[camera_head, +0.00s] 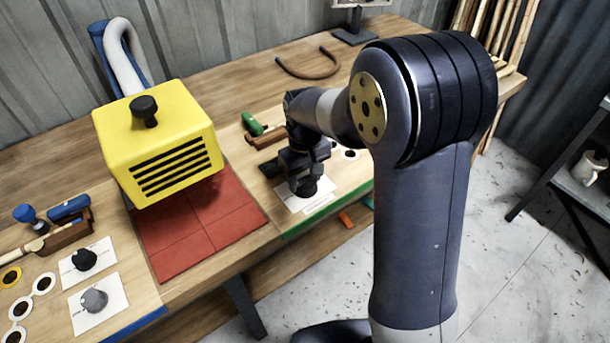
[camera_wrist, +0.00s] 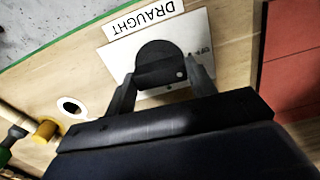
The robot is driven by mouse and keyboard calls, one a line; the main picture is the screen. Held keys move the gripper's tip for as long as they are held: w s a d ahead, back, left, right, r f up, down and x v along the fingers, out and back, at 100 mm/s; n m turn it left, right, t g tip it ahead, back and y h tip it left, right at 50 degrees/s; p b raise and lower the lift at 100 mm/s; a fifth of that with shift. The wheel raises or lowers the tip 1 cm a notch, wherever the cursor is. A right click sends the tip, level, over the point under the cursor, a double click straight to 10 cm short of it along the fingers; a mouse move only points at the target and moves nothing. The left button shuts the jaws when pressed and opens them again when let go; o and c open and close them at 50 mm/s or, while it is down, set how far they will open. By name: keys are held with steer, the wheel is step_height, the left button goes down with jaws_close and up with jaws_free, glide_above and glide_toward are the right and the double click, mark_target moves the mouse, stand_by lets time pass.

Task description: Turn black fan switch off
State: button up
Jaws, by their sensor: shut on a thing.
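A round black knob (camera_wrist: 157,60) sits on a white plate (camera_wrist: 121,62) in the wrist view, beside a label reading DRAUGHT. A pale dot shows near the knob's edge; small print on the plate is too blurred to read. My gripper (camera_wrist: 160,78) is shut on this knob, one finger at each side. In the head view my gripper (camera_head: 304,184) reaches down over the same white plate (camera_head: 290,203) at the bench's right part and partly hides the knob.
A yellow slatted hood (camera_head: 160,145) with a black top knob stands over red tiles (camera_head: 205,235). At left, a black knob (camera_head: 83,260) and a grey knob (camera_head: 95,299) sit on white plates. A green-handled tool (camera_head: 252,124) lies behind my gripper.

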mark_target(305, 179)
steer(key=shift+n, duration=0.4)
steer(key=o, duration=1)
step_height(305, 179, up, 11)
steer(key=shift+f, duration=0.1)
stand_by(0.3)
step_height(305, 179, down, 11)
steer(key=shift+r, duration=0.1)
stand_by(0.4)
